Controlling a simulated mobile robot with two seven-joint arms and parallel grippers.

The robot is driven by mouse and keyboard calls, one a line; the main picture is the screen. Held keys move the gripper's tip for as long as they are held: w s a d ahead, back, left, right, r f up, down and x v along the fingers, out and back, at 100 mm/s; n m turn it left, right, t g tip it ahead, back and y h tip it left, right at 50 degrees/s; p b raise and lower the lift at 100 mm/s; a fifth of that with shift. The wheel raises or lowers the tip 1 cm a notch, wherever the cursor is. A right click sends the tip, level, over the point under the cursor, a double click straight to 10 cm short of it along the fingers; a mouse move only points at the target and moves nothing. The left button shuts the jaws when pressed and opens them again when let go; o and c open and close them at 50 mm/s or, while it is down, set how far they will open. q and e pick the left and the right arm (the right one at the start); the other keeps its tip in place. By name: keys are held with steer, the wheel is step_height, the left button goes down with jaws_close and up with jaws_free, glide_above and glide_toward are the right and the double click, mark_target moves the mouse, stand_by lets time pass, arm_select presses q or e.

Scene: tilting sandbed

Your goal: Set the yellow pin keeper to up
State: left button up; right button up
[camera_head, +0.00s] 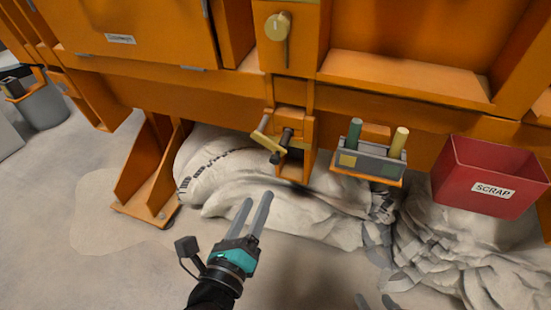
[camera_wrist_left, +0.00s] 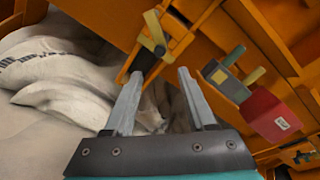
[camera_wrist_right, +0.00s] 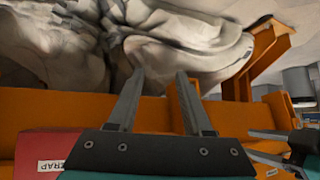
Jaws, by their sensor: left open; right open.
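The yellow pin keeper (camera_head: 268,143) is a short flat bar on the orange bracket below the machine's centre. It slopes down to the right in the head view, against a dark pin (camera_head: 286,138). It also shows in the left wrist view as a yellow bar (camera_wrist_left: 154,28) above and beyond the fingertips. My left gripper (camera_head: 257,196) is open and empty, in front of and below the bracket, apart from the keeper. My right gripper (camera_head: 374,301) is open and empty at the bottom edge of the head view; its fingers also show in the right wrist view (camera_wrist_right: 160,72).
A holder (camera_head: 366,160) with a green and a yellow cylinder hangs right of the bracket. A red scrap bin (camera_head: 485,178) is further right. Pale sacks or sand (camera_head: 235,175) lie below the machine. An orange knob lever (camera_head: 278,28) plate is above. Open floor lies at left.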

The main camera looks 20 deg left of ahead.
mark_target(274, 163)
arm_select(q)
steer(key=w+p, duration=0.1)
steer(key=w, duration=0.5)
steer(key=shift+w, duration=0.35)
steer(key=w, duration=0.4)
steer(key=shift+w, duration=1.3)
arm_select(e)
steer(key=shift+s+d+r+g+h, duration=0.15)
steer(key=shift+s+d+g+h, duration=0.3)
steer(key=shift+s+d+g, duration=0.4)
steer(key=shift+s+d+r+g+h, duration=0.1)
steer(key=shift+s+d+g+h, duration=0.45)
steer(key=shift+d, duration=0.45)
steer(key=shift+s, duration=0.1)
arm_select(q)
steer(key=shift+a+f, duration=0.1)
steer(key=c, duration=0.9)
